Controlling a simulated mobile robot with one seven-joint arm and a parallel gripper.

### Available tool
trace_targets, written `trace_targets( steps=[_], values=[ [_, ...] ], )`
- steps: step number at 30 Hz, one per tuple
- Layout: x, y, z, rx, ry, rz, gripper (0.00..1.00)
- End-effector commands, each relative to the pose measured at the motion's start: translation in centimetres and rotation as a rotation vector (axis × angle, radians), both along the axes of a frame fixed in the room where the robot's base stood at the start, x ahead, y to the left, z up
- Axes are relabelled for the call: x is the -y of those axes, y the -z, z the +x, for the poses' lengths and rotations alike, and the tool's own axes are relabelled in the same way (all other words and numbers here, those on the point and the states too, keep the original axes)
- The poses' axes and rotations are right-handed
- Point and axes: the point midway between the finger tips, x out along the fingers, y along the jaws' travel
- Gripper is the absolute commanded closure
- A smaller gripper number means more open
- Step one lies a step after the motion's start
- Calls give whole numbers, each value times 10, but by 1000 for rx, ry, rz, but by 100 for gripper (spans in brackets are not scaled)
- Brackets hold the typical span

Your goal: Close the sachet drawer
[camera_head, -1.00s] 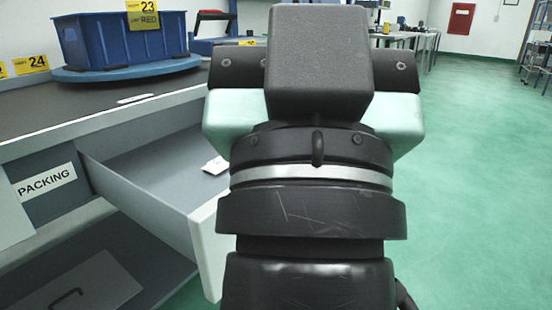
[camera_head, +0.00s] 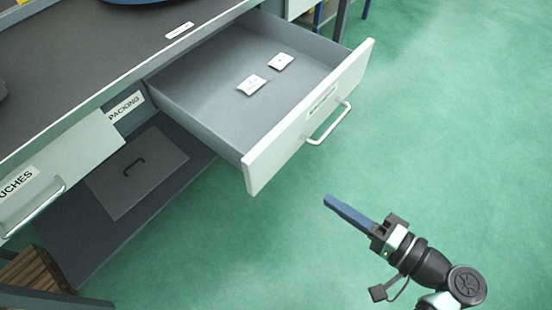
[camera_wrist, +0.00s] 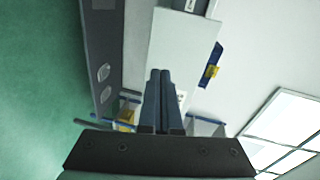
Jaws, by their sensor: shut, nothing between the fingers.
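The sachet drawer (camera_head: 200,97) stands pulled well out of the bench in the head view. Its white front panel (camera_head: 262,158) carries a label and a bar handle (camera_head: 331,124). Two small white sachets lie inside, one sachet (camera_head: 251,85) near the middle and another sachet (camera_head: 281,61) behind it to the right. My gripper (camera_head: 326,200) is shut and empty, in front of the drawer and apart from its handle. The wrist view shows my shut fingers (camera_wrist: 158,74) side by side with nothing between them.
The dark bench top (camera_head: 70,70) runs along the left above the drawer. A second drawer front (camera_head: 50,180) with a handle is at the left, near a lower shelf (camera_head: 130,170) bearing a grey panel. Green floor (camera_head: 440,110) is clear to the right.

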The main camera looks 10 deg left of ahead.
Motion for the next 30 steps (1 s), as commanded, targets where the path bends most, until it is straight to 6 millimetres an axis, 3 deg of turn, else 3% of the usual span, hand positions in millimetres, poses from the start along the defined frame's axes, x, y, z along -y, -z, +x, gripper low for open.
trace_targets(
  steps=[3, 8, 14, 24, 30],
  values=[
    [2, -8, -32, -3, -33, 147, 100],
    [-2, -8, -42, 7, -51, 203, 100],
    [-28, -7, -28, 6, -55, 199, 100],
    [-91, -7, 8, 6, -54, 198, 100],
    [-113, -8, 22, 7, -52, 198, 100]
  ],
)
